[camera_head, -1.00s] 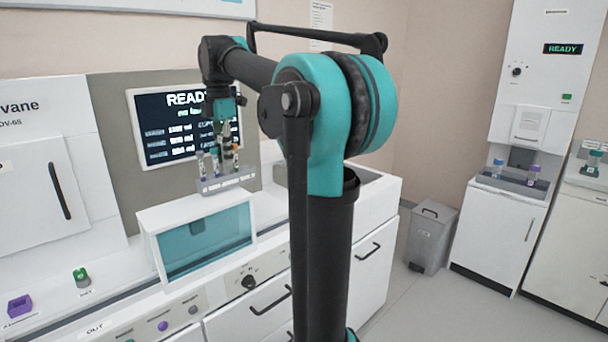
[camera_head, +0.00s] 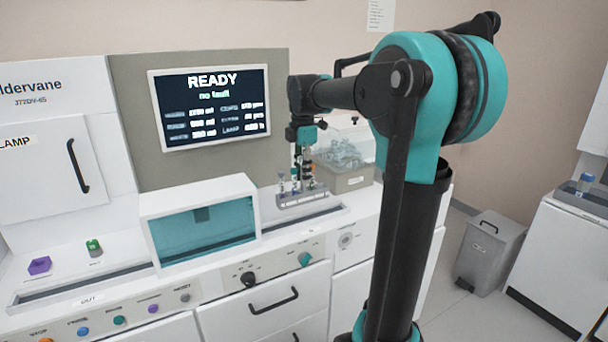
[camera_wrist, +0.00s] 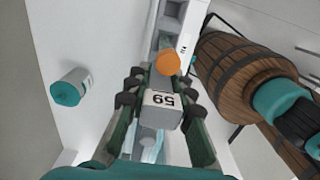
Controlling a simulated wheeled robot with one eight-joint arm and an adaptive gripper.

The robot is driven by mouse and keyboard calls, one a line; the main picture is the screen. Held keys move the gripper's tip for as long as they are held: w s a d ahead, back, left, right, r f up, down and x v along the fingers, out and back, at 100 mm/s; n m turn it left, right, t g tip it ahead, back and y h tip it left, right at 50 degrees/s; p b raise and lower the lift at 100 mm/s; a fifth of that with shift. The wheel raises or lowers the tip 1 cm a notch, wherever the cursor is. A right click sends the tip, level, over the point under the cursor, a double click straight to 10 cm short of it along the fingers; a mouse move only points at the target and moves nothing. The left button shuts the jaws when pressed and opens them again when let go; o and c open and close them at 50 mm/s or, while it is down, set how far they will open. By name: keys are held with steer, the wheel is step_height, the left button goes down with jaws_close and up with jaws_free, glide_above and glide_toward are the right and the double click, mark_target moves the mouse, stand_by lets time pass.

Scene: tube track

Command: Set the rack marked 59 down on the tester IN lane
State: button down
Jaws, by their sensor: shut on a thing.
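My gripper (camera_wrist: 162,100) is shut on the grey block marked 59 of the rack (camera_wrist: 162,106). In the head view the rack (camera_head: 302,199) hangs below my gripper (camera_head: 303,147), roughly level, with several capped tubes standing in it. An orange tube cap (camera_wrist: 167,62) shows just beyond the block in the wrist view. The rack is right of the tester's teal window, over or very close to the right-hand lane slot (camera_head: 312,219). I cannot tell whether its underside touches the lane. The tester screen (camera_head: 212,106) reads READY, no fault.
The window box (camera_head: 201,221) stands left of the rack. A clear-lidded bin (camera_head: 343,167) is close behind and right. The OUT lane (camera_head: 85,286) lies left, with purple (camera_head: 40,265) and green pieces behind it. A brown barrel-shaped thing (camera_wrist: 240,70) shows in the wrist view.

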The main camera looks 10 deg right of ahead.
mark_target(303, 190)
steer(key=shift+f, duration=2.65)
steer(key=shift+f, duration=0.8)
steer(key=c, duration=1.2)
jaws_free()
step_height(303, 190, up, 12)
